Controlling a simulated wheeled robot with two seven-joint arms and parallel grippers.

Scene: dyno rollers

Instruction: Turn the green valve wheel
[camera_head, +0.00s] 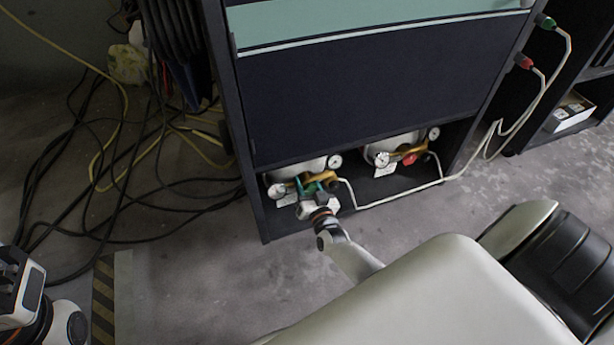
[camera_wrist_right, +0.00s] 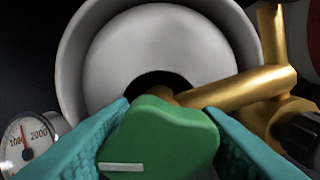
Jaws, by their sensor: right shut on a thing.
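The green valve wheel (camera_wrist_right: 160,138) fills the lower middle of the right wrist view, with a white mark on its front lower left. It sits on a brass fitting (camera_wrist_right: 225,92) in front of a pale gas cylinder (camera_wrist_right: 165,50). My right gripper (camera_head: 311,188) reaches into the low bay of the dark cabinet. Its teal fingers, close up in the right wrist view (camera_wrist_right: 165,125), press on both sides of the green wheel. In the head view the wheel is mostly hidden by the gripper. My left gripper (camera_head: 22,290) is at the lower left edge, far from the wheel; its jaws are unclear.
A second cylinder (camera_head: 372,152) with a red valve wheel (camera_head: 409,159) stands to the right in the same bay. Pressure gauges (camera_wrist_right: 28,138) sit beside the wheel. A white hose (camera_head: 400,195) runs along the bay front. Black and yellow cables (camera_head: 125,160) lie on the left floor.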

